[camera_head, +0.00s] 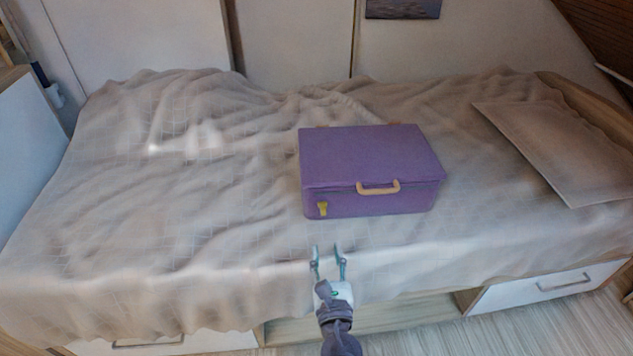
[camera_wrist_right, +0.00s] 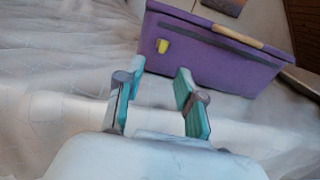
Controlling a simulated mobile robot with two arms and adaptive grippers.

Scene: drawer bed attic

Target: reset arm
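My right gripper (camera_head: 328,262) is in front of the near edge of the bed in the head view. Its two fingers are apart and nothing is between them; the right wrist view shows the open fingers (camera_wrist_right: 158,100) too. A closed purple suitcase (camera_head: 368,165) lies on the bed, beyond the gripper and apart from it. It has a beige handle and a yellow clasp on its near side. The suitcase (camera_wrist_right: 207,55) fills the upper right of the right wrist view. My left gripper is not in view.
The bed (camera_head: 130,240) has a wrinkled beige cover. A flat pillow (camera_head: 556,148) lies at its right end. Drawers (camera_head: 545,287) are set in the bed's front, at right and left. A white cabinet (camera_head: 28,150) stands at the far left. The cover left of the suitcase is clear.

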